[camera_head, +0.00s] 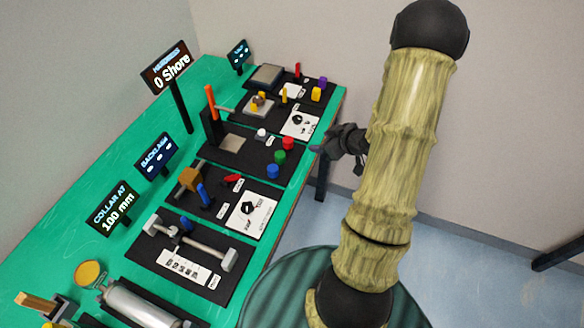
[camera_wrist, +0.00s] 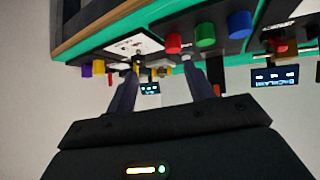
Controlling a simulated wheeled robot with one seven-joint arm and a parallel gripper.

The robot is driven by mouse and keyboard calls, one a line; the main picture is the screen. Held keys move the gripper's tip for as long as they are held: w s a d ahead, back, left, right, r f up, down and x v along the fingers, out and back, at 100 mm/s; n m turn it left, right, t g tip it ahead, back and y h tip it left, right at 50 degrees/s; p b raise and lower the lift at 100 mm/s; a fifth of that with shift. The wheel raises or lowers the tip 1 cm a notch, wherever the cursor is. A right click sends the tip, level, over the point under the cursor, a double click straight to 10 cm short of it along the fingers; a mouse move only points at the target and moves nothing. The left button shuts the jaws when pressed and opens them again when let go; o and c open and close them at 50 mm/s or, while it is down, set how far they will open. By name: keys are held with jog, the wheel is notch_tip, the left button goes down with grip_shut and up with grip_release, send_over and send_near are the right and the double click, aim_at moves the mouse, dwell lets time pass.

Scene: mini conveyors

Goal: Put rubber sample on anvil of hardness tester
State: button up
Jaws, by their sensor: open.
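The hardness tester (camera_head: 211,130) is a dark stand with an orange lever, behind which a sign reads "0 Shore". A pale square plate (camera_head: 230,143), which looks like its anvil, lies bare at its foot. On the same black base are a small white piece (camera_head: 261,133) and red (camera_head: 288,143), green (camera_head: 280,156) and blue (camera_head: 272,170) cylinders. I cannot tell which is the rubber sample. My gripper (camera_head: 322,148) is off the table's right edge, beside these cylinders. In the wrist view its two fingers (camera_wrist: 163,80) are apart with nothing held between them; red (camera_wrist: 174,43) and green (camera_wrist: 205,35) cylinders lie beyond.
The green table (camera_head: 70,235) carries several black bases. A purple and a yellow piece (camera_head: 316,94) stand at the far base. A white dial card (camera_head: 300,122) lies beyond the cylinders. A brown block, a blue post and a slide rail (camera_head: 195,240) are nearer. Signs stand at left.

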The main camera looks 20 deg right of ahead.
jog(key=s+a+r+m+g+h, duration=0.1)
jog(key=s+a+r+m+g, duration=0.1)
jog(key=s+a+r, duration=0.3)
jog(key=s+a+r+m+g+h, duration=0.2)
jog(key=s+a+r+g, duration=0.3)
jog(key=s+a, duration=0.4)
jog(key=a+r+m, duration=0.1)
jog(key=a, duration=0.3)
jog(key=shift+r, duration=0.1)
jog(key=shift+c, duration=0.2)
jog(key=shift+d, duration=0.1)
jog(key=c, duration=0.3)
